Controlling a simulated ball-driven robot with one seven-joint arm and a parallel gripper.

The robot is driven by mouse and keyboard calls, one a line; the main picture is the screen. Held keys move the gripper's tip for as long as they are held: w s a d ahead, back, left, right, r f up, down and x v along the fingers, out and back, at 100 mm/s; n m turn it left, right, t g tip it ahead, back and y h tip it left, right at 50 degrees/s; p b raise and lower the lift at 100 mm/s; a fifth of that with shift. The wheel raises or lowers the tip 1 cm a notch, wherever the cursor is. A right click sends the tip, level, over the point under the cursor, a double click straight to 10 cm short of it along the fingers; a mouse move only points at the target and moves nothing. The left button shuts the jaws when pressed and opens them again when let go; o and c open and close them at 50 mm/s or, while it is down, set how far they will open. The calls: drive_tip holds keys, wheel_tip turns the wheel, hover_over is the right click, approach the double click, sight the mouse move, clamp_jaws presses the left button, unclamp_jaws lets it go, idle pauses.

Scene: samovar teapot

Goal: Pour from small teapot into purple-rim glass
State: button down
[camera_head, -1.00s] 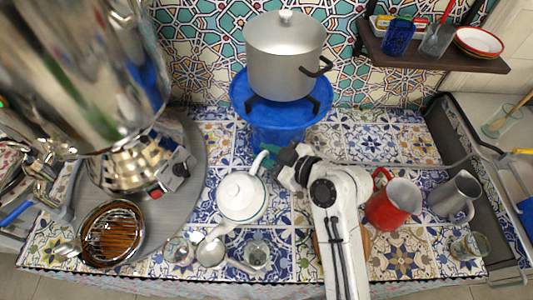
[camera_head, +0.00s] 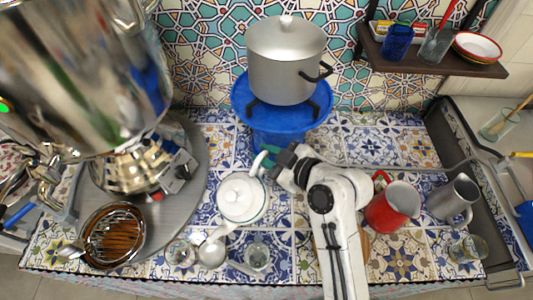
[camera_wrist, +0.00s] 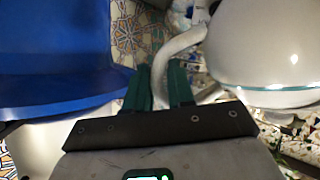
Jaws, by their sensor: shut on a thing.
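The small white teapot (camera_head: 242,204), with a thin green line round it, is left of my arm in the head view. Its lid is on and it looks upright. My gripper (camera_head: 265,154) is shut on its white handle at the back. In the wrist view the handle (camera_wrist: 178,45) passes between the green fingers of my gripper (camera_wrist: 160,85), and the teapot's body (camera_wrist: 262,45) fills the upper right. I cannot tell whether the teapot touches the counter. Clear glasses stand in front of it, one on the left (camera_head: 180,253) and one on the right (camera_head: 257,257); no purple rim can be made out.
A blue basin (camera_head: 240,97) under a grey pot (camera_head: 285,65) stands close behind my gripper. The samovar (camera_head: 85,70) and a round tray (camera_head: 190,215) are left. A red jug (camera_head: 390,210) and metal jug (camera_head: 455,197) stand right.

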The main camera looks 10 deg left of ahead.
sight(264, 153)
drive_tip(key=shift+s+a+r+n+t+p, duration=0.15)
drive_tip(key=shift+r+n+p, duration=0.1)
drive_tip(key=shift+r, duration=0.4)
drive_tip(key=shift+s+r+n+t+p, duration=0.1)
drive_tip(key=shift+s+r+n+p, duration=0.1)
drive_tip(key=shift+r, duration=0.4)
drive_tip(key=shift+s+a+r+n+t+p, duration=0.15)
drive_tip(key=shift+r+n+p, duration=0.1)
drive_tip(key=shift+r, duration=0.4)
idle(2.3)
drive_tip(key=shift+d+f, duration=0.15)
idle(1.4)
